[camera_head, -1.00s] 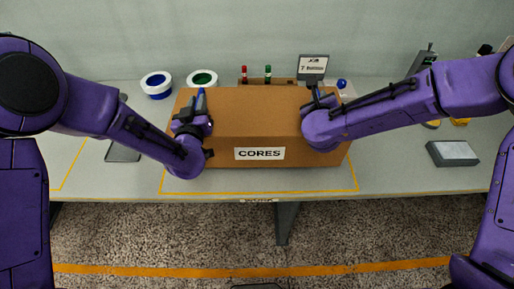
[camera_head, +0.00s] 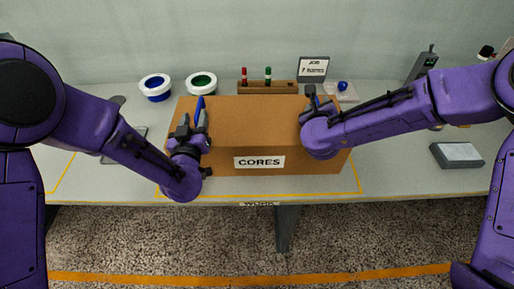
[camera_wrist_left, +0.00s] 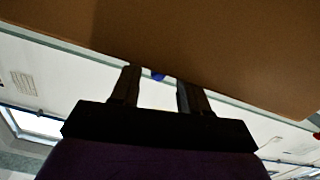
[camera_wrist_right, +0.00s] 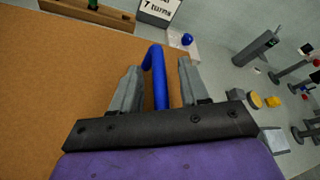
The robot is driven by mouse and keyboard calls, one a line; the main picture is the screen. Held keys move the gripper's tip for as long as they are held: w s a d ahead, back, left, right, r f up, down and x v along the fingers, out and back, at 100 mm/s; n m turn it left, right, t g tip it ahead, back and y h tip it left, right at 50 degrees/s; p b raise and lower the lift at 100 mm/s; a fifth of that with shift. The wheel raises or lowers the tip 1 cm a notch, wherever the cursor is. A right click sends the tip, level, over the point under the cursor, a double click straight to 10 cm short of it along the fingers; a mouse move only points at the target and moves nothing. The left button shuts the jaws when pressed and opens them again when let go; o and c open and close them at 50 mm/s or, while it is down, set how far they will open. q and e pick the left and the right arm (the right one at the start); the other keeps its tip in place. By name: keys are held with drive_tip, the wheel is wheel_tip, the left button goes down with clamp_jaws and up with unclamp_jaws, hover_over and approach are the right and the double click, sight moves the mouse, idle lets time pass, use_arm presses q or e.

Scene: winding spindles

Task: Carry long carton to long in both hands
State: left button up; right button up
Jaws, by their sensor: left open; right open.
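The long brown carton (camera_head: 255,125), labelled CORES (camera_head: 259,162), sits on the table inside a yellow outlined area. Blue handles stick up at its two ends; the left one (camera_head: 201,108) shows beside my left gripper (camera_head: 190,128). In the left wrist view my left gripper (camera_wrist_left: 160,90) is open, with the carton (camera_wrist_left: 200,35) across the top and a bit of blue between the fingers. My right gripper (camera_head: 312,98) is at the carton's right end. In the right wrist view its open fingers (camera_wrist_right: 158,75) stand on both sides of the blue handle (camera_wrist_right: 159,80), with gaps visible.
A grey box (camera_head: 457,155) lies at right. The yellow outline (camera_head: 300,194) runs near the table's front edge.

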drive_tip(key=shift+s, duration=0.1)
use_arm(q)
drive_tip(key=s, duration=0.8)
drive_tip(key=shift+a, duration=0.2)
use_arm(e)
drive_tip(key=v, duration=1.2)
use_arm(q)
drive_tip(key=shift+s, duration=0.2)
